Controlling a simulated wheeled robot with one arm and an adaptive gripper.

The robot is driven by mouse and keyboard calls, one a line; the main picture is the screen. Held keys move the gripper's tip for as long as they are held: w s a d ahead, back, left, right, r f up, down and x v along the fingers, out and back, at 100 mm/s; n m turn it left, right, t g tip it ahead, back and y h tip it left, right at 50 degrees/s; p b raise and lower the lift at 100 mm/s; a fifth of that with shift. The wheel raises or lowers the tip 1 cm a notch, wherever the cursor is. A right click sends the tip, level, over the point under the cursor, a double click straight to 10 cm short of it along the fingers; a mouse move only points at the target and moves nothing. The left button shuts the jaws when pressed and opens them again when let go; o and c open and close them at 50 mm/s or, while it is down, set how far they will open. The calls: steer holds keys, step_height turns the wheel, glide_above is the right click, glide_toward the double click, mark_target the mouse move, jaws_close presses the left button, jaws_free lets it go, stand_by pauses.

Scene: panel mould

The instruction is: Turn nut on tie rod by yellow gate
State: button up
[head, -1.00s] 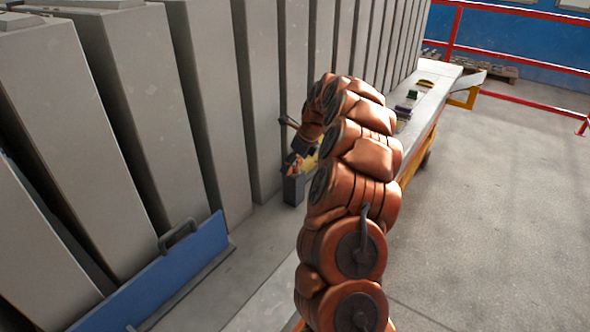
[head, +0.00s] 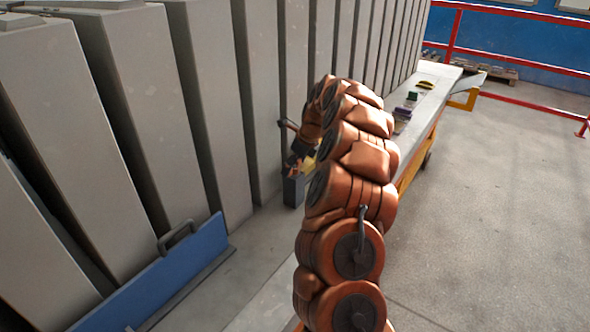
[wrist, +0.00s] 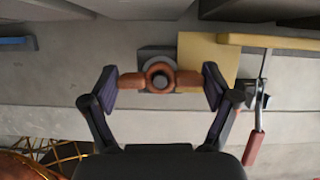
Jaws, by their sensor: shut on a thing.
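The nut (wrist: 132,80) is rust-orange, with two wings that lie about level in the wrist view. The dark end of the tie rod (wrist: 160,80) shows at its centre. My gripper (wrist: 160,88) is shut on the nut, one pad against each wing end. The yellow gate (wrist: 205,62) is right behind the nut and to its right; a small piece of the yellow gate (head: 309,163) also shows in the head view. There my gripper (head: 298,165) is small and partly hidden by my arm, and the nut cannot be made out.
A lever with a red handle (wrist: 254,148) hangs right of my gripper. A blue gate (head: 165,270) with a dark handle stands at the lower left. Tall grey panels (head: 200,100) line the left. Small items (head: 403,113) lie on the bench. The floor to the right is clear.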

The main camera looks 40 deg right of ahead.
steer(key=shift+w+f+n, duration=0.1)
steer(key=shift+n, duration=0.4)
steer(key=shift+n+y+b, duration=0.35)
steer(key=shift+n+y, duration=0.15)
steer(key=shift+n, duration=0.5)
steer(key=shift+g, duration=0.3)
steer(key=shift+n, duration=0.4)
steer(key=shift+n+g+y, duration=0.4)
steer(key=shift+n+y, duration=0.1)
steer(key=shift+n, duration=0.8)
steer(key=shift+n, duration=0.3)
steer(key=shift+n+g+y+p, duration=0.3)
steer(key=shift+n+g+p, duration=0.45)
steer(key=shift+n, duration=0.65)
